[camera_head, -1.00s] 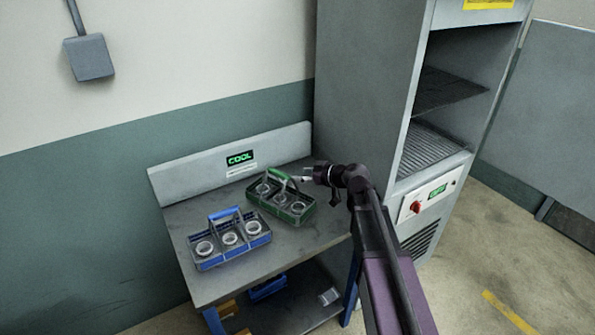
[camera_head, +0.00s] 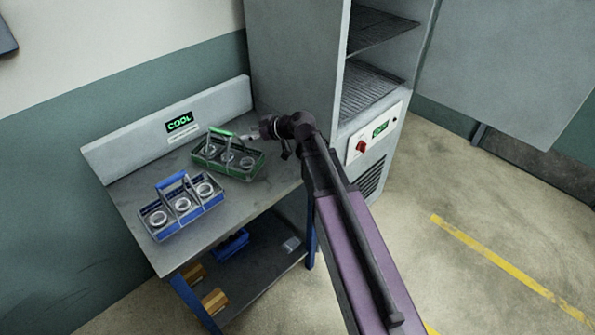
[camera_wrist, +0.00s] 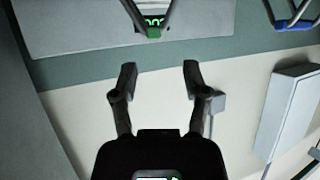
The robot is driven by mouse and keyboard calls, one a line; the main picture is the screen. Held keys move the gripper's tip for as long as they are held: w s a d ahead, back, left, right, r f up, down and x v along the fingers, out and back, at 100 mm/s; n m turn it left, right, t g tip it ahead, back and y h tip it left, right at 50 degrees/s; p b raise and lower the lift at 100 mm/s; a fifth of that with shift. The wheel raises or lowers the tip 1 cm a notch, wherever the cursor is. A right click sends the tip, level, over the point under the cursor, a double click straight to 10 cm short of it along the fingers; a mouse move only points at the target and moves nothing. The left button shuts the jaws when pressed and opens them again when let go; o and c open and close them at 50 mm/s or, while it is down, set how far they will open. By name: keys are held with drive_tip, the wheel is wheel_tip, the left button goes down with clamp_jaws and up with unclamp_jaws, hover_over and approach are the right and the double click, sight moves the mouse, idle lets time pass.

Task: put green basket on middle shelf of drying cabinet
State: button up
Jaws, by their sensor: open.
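The green basket (camera_head: 233,168), with a raised green handle and several rings inside, stands upright on the grey table. My gripper (camera_head: 248,136) is just right of its handle, at about handle height, open and empty. In the wrist view my gripper (camera_wrist: 160,68) has its two fingers spread, and the green handle (camera_wrist: 152,31) lies beyond the fingertips, apart from them. The drying cabinet (camera_head: 298,60) stands open-fronted to the right of the table. An upper shelf (camera_head: 378,30) and a lower rack (camera_head: 368,90) show inside; the cabinet's top is out of view.
A blue basket (camera_head: 180,212) with rings stands left of the green one; its handle shows in the wrist view (camera_wrist: 294,24). The table (camera_head: 245,205) has a back panel with a COOL sign (camera_head: 180,122). The cabinet door (camera_head: 510,60) is swung open at right. Floor is clear there.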

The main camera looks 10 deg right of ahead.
drive_tip(key=s+d+f+m+g+h, duration=0.3)
drive_tip(key=s+d+f+m+h, duration=0.2)
drive_tip(key=s+d, duration=0.3)
drive_tip(key=s+d+f+m+g+h, duration=0.4)
drive_tip(key=s+d, duration=0.5)
drive_tip(key=s, duration=0.4)
drive_tip(key=shift+s+d+f+m+h, duration=0.15)
drive_tip(key=shift+d+f+m+h, duration=0.1)
drive_tip(key=shift+f+m+h, duration=0.6)
drive_tip(key=shift+o, duration=0.2)
